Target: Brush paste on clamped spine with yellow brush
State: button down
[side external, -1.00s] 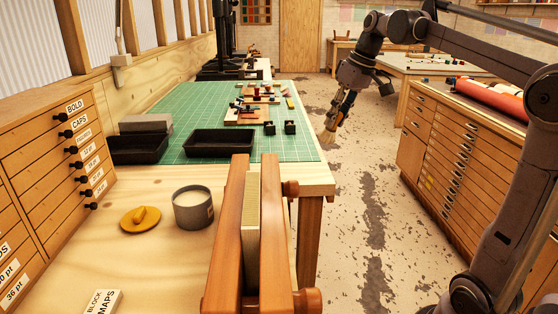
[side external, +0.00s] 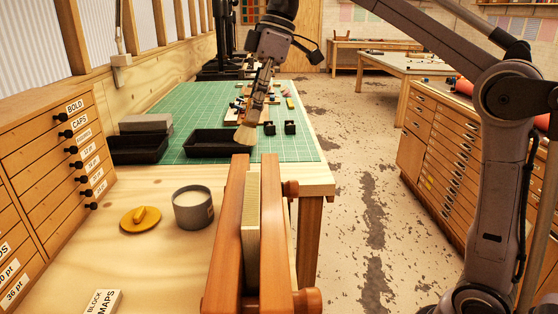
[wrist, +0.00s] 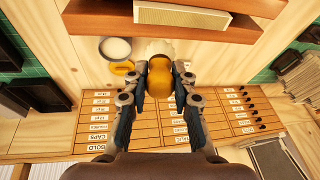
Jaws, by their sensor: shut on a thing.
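My gripper (side external: 262,82) is shut on the yellow brush, whose yellow handle (wrist: 160,78) shows between the fingers in the wrist view. The pale bristles (side external: 244,135) point down in the side view, above the bench near the far end of the press. The clamped spine (side external: 252,205) is a pale block held upright between the wooden jaws of the press (side external: 231,220); it also shows at the top of the wrist view (wrist: 182,15). An open grey pot of white paste (side external: 192,208) stands left of the press. It also shows in the wrist view (wrist: 117,48).
A yellow lid (side external: 140,219) lies left of the pot. Black trays (side external: 222,142) and small tools rest on the green mat (side external: 290,155) behind. A labelled drawer cabinet (side external: 40,180) stands at the left.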

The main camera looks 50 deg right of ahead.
aim_at(257, 138)
jog(key=shift+f, duration=3.05)
jog(key=shift+s+a+f, duration=0.25)
jog(key=shift+s+f, duration=0.05)
jog(key=shift+f, duration=0.35)
jog(key=shift+s+a, duration=6.15)
jog(key=w+d, duration=0.5)
jog(key=shift+r, duration=0.15)
jog(key=shift+w+d, duration=3.85)
jog(key=shift+w+d+r, duration=0.15)
jog(key=shift+r, duration=3.75)
